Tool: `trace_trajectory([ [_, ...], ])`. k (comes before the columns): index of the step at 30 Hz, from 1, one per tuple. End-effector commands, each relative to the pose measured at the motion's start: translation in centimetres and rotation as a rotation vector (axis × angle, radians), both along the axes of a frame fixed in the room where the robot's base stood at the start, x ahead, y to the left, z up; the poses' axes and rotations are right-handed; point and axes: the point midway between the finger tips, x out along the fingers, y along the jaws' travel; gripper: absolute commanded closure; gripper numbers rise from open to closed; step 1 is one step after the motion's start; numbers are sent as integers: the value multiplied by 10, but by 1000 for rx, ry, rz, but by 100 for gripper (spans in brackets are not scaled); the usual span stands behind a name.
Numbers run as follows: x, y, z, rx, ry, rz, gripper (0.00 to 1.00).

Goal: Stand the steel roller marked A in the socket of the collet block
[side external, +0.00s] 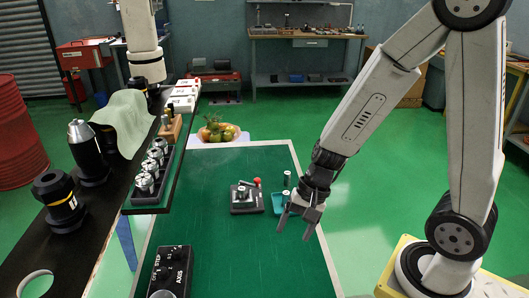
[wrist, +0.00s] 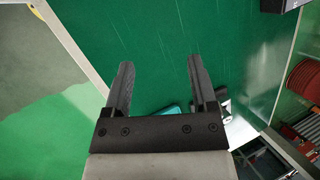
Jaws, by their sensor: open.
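The collet block (side external: 247,208) is a dark block with light metal parts and a red ball knob, on the green mat. Its socket cannot be made out. A small teal tray (side external: 277,202) is just right of it, with two light steel rollers, one farther back (side external: 287,177) and one nearer (side external: 285,196), appearing upright at it. No letter A is readable. My gripper (side external: 294,233) is open and empty, pointing down in front of the tray, and hides part of it. In the wrist view, my open fingers (wrist: 160,62) have bare mat between them; the tray (wrist: 172,108) is partly hidden behind them.
A black control box (side external: 170,270) stands at the front left of the green table (side external: 210,232). A shelf at left carries a rack of several metal holders (side external: 150,185) and dark tool holders (side external: 60,205). A fruit bowl (side external: 217,130) is at the back. The mat's front middle is clear.

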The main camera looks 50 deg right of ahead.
Motion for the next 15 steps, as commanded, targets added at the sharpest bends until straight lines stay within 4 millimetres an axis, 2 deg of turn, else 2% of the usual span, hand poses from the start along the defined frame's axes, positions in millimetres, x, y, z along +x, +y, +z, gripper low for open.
trace_trajectory([
  [7, -7, -17, 6, -210, -101, 342, 26],
  [15, 0, -34, 18, -426, -229, 692, 26],
])
